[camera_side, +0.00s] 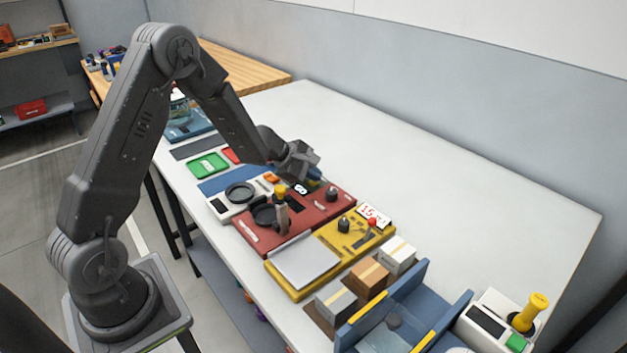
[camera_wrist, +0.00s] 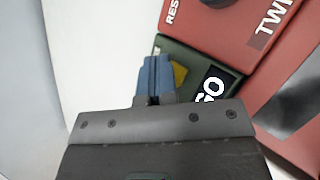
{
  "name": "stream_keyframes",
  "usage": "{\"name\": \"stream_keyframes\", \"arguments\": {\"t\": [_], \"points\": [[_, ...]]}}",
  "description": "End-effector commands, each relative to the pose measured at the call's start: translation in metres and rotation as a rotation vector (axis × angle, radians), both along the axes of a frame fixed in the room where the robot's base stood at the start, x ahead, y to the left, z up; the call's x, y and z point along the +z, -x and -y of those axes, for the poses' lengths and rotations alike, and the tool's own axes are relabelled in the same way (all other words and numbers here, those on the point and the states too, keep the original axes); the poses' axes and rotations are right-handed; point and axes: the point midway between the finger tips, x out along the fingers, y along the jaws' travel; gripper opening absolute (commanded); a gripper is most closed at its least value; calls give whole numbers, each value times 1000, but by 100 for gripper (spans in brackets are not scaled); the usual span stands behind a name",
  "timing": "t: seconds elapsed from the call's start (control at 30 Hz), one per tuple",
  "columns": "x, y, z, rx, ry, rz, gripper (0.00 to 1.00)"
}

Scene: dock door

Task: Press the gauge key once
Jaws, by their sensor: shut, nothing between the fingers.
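My gripper (camera_wrist: 152,78) is shut and empty, its blue fingertips over the edge of a dark green block (camera_wrist: 182,52) with white "GO" lettering and a yellow patch partly hidden behind the fingers. I cannot tell whether the tips touch it. The block sits at the edge of a red panel (camera_wrist: 205,28) lettered "RES" and "TWI", cut off by the frame. In the side view my gripper (camera_side: 316,180) is at the far side of the red panel (camera_side: 330,208). No part is readably labelled as the gauge key, so I cannot tell which it is.
A yellow unit (camera_side: 328,257) with a display, black knob and red-tipped lever stands beside the red panel. Small boxes (camera_side: 368,277), a blue tray (camera_side: 427,275) and a yellow-knobbed white unit (camera_side: 492,312) stand nearer the camera. The white tabletop (camera_side: 440,175) behind is clear.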

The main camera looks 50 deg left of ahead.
Motion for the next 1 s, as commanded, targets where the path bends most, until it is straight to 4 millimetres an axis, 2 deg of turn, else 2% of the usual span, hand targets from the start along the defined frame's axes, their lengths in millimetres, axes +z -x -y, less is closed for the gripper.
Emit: {"name": "stream_keyframes", "arguments": {"t": [0.4,0.77,1.0], "points": [[16,1,-1,2,-1,-1,0],[19,1,-1,1,-1,0,0],[40,1,-1,0,-2,1,0]]}}
